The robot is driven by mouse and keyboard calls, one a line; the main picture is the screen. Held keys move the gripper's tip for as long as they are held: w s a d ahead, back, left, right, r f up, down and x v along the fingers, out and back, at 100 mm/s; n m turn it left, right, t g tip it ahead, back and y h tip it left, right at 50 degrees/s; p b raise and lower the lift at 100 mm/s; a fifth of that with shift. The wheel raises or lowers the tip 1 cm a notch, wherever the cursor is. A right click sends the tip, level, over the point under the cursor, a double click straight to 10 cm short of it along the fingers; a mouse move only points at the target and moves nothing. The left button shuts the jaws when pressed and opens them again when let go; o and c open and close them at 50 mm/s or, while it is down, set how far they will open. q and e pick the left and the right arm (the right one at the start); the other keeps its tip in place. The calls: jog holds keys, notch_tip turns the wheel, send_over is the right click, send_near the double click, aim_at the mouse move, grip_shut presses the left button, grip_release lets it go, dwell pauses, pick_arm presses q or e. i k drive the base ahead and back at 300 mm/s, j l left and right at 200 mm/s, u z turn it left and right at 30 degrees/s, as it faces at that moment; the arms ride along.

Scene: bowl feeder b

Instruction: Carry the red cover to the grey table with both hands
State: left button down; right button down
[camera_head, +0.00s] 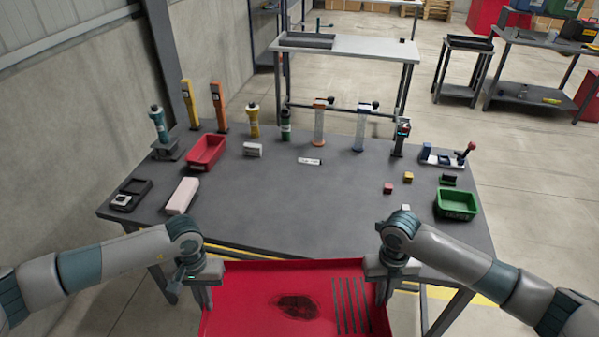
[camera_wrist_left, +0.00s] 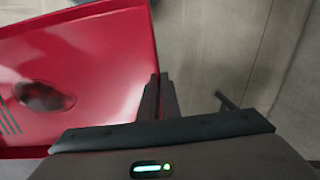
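The red cover (camera_head: 255,290) is a wide, shallow red panel with raised edges, a dark smudge and several dark slots. It is in front of the grey table (camera_head: 300,215), at the bottom of the head view, and its near part is cut off. My left gripper (camera_head: 203,296) is at its left edge and my right gripper (camera_head: 382,290) at its right edge. Both appear closed on these edges. In the left wrist view the cover (camera_wrist_left: 95,60) reaches the left gripper's fingers (camera_wrist_left: 158,98), which sit close together at its rim.
The table's front half is mostly bare. A pink-white block (camera_head: 182,196), a red bin (camera_head: 206,152), a black tray (camera_head: 130,195), a green bin (camera_head: 456,204) and small red and yellow blocks (camera_head: 408,177) stand on it. Bottles and tools line its back.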

aim_at(293, 200)
jog(key=i, duration=1.4)
